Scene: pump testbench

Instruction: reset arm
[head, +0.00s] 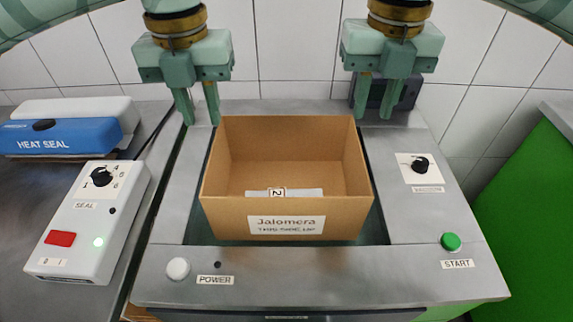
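My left gripper (201,116) hangs down at the back left of the machine, above and beside the cardboard box's left rear corner. Its two fingers are apart, with nothing between them. My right gripper (373,110) hangs at the back right, past the box's right rear corner. Its two fingers are a little apart and look empty; a dark object shows behind them. The open cardboard box (262,190) with a "Jalomera" label sits in the recess of the grey machine (330,275). A pale item marked "2" (284,193) lies inside the box. Both grippers are clear of the box.
The machine carries a white power button (178,269), a green start button (451,242) and a black knob (420,165). A white control box (84,235) and a blue heat sealer (65,136) stand left. White tiles rise behind; a green panel (530,215) stands right.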

